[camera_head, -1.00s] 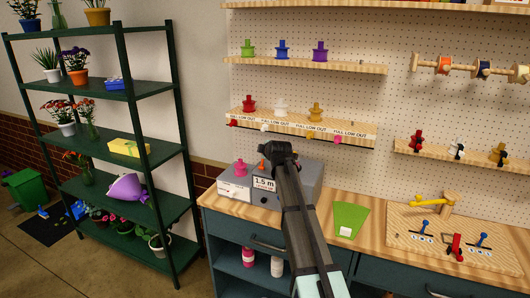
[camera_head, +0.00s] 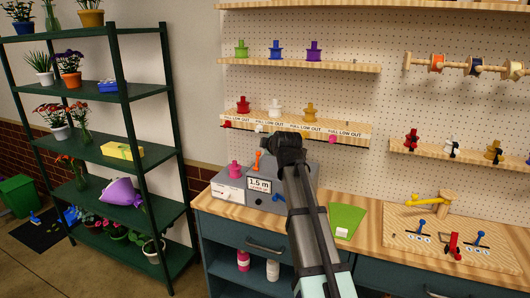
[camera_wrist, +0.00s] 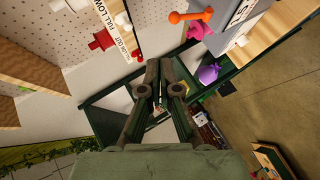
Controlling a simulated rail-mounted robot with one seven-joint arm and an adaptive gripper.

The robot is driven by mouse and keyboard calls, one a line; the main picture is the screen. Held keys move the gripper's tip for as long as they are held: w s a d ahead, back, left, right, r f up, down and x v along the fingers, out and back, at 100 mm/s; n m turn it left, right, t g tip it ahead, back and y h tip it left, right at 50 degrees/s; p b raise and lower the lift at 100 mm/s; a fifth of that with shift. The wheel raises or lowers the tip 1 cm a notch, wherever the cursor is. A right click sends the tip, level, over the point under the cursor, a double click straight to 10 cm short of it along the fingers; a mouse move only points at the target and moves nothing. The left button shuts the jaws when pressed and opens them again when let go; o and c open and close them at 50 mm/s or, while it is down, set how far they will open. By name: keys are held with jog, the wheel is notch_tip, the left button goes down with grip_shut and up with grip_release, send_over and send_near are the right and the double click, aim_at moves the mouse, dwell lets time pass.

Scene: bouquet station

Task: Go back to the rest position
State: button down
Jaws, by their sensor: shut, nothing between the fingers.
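My arm (camera_head: 308,220) rises from the bottom of the head view in front of the workbench. Its dark end (camera_head: 288,150) is in front of the grey box labelled 1.5 m (camera_head: 258,186), below the pegboard's lower left shelf. In the wrist view my gripper (camera_wrist: 159,103) has its two dark fingers close together at the tips, with nothing held. Beyond the fingers lie the plant shelf and the floor, seen at a tilt. The fingertips cannot be made out in the head view.
The wooden worktop (camera_head: 372,222) carries a green sheet (camera_head: 346,220) and a wooden board with levers (camera_head: 445,240). Pegboard shelves hold coloured knobs, such as a red one (camera_head: 243,105). A green plant rack (camera_head: 122,120) stands left, with open floor before it.

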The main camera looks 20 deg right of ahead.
jog(key=shift+s+r, duration=0.25)
jog(key=shift+s, duration=0.15)
